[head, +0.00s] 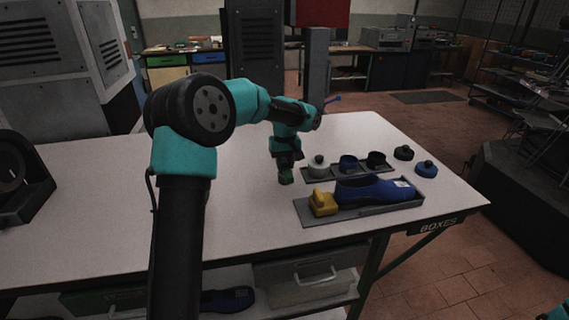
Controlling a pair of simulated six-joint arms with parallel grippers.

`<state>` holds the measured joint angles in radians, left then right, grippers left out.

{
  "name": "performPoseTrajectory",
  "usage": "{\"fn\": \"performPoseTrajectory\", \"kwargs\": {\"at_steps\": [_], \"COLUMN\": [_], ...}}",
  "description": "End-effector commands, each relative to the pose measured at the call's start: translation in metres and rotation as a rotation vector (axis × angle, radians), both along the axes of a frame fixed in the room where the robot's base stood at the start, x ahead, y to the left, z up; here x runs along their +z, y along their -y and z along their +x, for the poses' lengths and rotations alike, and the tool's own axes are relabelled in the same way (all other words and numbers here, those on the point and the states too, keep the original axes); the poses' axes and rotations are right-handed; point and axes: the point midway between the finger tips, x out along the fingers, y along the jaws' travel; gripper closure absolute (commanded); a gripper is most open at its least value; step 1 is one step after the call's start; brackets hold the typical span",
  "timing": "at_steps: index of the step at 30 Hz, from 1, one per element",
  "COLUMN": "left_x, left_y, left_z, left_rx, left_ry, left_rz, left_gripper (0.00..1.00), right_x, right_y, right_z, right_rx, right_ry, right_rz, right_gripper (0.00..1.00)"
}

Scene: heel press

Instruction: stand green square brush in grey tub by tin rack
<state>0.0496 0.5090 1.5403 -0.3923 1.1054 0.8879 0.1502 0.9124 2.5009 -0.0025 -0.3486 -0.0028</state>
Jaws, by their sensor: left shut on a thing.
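My left gripper (285,169) points down over the white table and is shut on a small green thing (286,179), which I take for the green square brush. Only its lower part shows below the fingers; the rest is hidden, and I cannot tell whether it touches the table. I cannot make out which part is the tin rack. My right gripper is out of view.
A grey tray (345,213) in front holds a blue shoe (372,190) and a yellow block (323,203). The table's left half (90,230) is mostly clear.

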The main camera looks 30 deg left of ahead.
Motion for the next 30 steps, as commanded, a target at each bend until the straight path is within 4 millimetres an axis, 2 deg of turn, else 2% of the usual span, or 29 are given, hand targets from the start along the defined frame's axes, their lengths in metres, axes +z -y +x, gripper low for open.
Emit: {"fn": "performPoseTrajectory", "kwargs": {"at_steps": [6, 12, 24, 30], "left_x": [-0.004, -0.006, -0.007, -0.026], "left_y": [-0.020, -0.032, -0.035, -0.035], "left_z": [0.032, 0.053, 0.056, 0.056], "left_rx": [0.001, 0.000, -0.001, -0.001], "left_ry": [0.000, 0.001, -0.001, -0.004], "left_rz": [0.000, 0.001, 0.001, -0.001], "left_gripper": [0.98, 0.98, 0.98, 0.98], "right_x": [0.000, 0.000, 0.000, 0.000], "right_y": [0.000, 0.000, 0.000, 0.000], "right_z": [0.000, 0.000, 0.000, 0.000], "right_rx": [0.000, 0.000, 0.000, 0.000], "right_ry": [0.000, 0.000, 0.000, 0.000], "right_rz": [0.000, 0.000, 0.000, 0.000], "right_gripper": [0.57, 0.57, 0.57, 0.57]}}
